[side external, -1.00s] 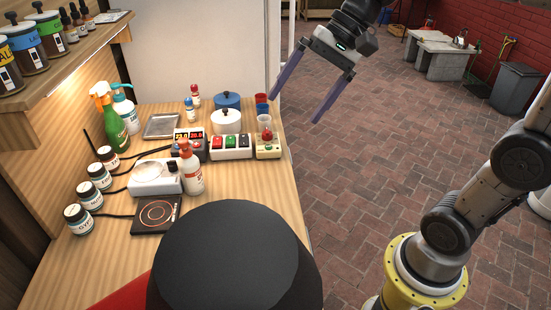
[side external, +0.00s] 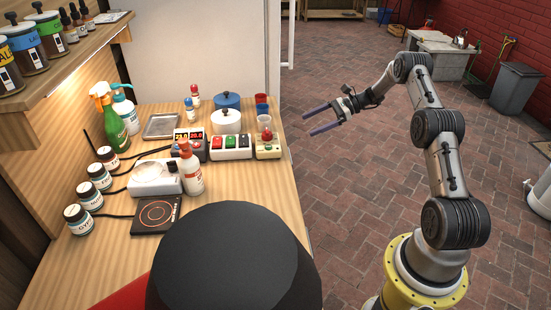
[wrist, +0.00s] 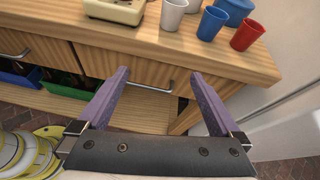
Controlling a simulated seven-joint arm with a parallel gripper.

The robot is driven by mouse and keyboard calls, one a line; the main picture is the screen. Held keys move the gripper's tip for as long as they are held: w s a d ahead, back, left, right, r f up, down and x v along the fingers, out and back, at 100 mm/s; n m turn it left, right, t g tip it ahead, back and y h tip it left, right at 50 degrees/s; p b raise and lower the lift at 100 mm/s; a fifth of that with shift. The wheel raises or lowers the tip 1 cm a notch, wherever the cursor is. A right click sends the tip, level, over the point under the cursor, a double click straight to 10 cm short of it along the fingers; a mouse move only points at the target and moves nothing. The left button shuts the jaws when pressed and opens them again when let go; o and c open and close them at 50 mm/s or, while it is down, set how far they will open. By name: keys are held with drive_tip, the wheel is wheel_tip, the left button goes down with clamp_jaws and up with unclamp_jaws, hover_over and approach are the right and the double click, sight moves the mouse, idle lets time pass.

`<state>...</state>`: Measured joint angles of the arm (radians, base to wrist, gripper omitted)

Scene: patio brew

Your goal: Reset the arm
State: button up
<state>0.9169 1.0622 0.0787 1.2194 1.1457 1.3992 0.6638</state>
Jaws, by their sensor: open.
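My gripper (side external: 321,119) is open and empty in the side external view, with its two purple fingers pointing left toward the counter's right edge. It hangs over the brick floor, apart from the counter. In the wrist view my gripper (wrist: 160,88) shows both fingers spread, with nothing between them but the counter's front and a drawer handle behind.
The wooden counter (side external: 245,188) holds bottles, a scale (side external: 155,176), a hot plate (side external: 156,214), a white pot (side external: 226,121), a button box (side external: 231,147) and cups near its right edge. In the wrist view a red cup (wrist: 246,35) stands by that edge. A large black round object (side external: 225,260) fills the front.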

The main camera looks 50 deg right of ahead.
drive_tip(key=s+d+f+m, duration=0.2)
drive_tip(key=s+d+f, duration=0.15)
drive_tip(key=f, duration=0.25)
drive_tip(key=x, duration=0.9)
drive_tip(key=shift+w+a+t, duration=0.15)
drive_tip(key=shift+a+t, duration=0.15)
drive_tip(key=shift+a, duration=0.05)
